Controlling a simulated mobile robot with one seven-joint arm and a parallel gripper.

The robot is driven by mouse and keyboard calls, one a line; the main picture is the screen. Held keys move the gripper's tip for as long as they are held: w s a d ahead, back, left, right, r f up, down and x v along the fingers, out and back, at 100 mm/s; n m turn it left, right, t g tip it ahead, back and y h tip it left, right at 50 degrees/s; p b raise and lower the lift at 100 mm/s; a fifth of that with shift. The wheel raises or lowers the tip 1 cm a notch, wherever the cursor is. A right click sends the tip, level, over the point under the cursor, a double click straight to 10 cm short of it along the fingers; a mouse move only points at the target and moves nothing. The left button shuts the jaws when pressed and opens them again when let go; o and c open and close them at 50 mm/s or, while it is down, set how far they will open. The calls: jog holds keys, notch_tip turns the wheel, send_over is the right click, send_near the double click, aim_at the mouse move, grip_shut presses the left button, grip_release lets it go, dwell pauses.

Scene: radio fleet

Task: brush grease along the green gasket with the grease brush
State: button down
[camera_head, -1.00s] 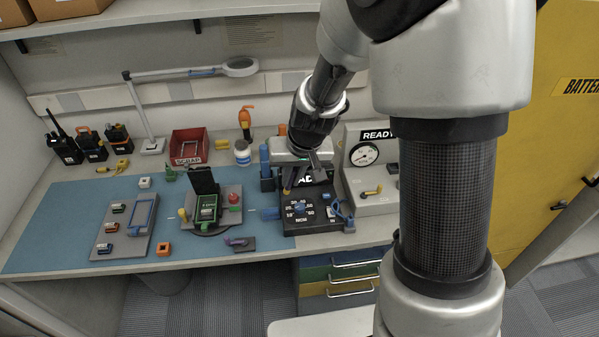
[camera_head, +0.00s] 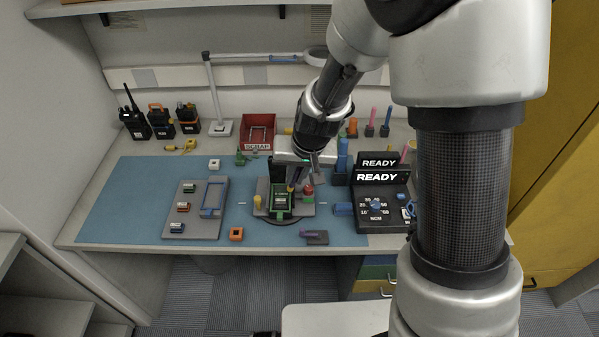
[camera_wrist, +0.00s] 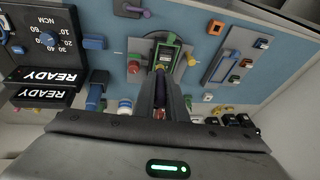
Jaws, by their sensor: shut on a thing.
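My gripper (camera_head: 298,176) is shut on a slim dark-purple thing with a yellowish tip, apparently the grease brush (camera_head: 291,188). It holds it pointing down over the back right part of the open radio (camera_head: 281,214) on its grey fixture plate. The green gasket appears as the green border (camera_head: 271,208) of that radio. In the wrist view, the green edge (camera_wrist: 171,41) shows just beyond my gripper's fingers (camera_wrist: 161,72). Whether the tip touches the gasket cannot be told. The fingers hide most of the brush and part of the radio.
Yellow (camera_head: 257,202) and red (camera_head: 308,192) knobs flank the radio. The READY tester (camera_head: 376,212) stands right, a grey parts tray (camera_head: 192,222) left, and the red SCRAP bin (camera_head: 258,131) behind. The blue mat (camera_head: 130,200) is clear at far left.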

jog(key=shift+a+f, duration=0.15)
jog(key=shift+f, duration=0.05)
jog(key=shift+f+b, duration=2.35)
jog(key=shift+f, duration=0.45)
jog(key=shift+f+b, duration=0.85)
jog(key=shift+f, duration=0.05)
jog(key=w+b, duration=0.3)
jog(key=w, duration=0.3)
jog(key=shift+w+d+b, duration=0.2)
jog(key=shift+w+b, duration=0.1)
dwell(3.2)
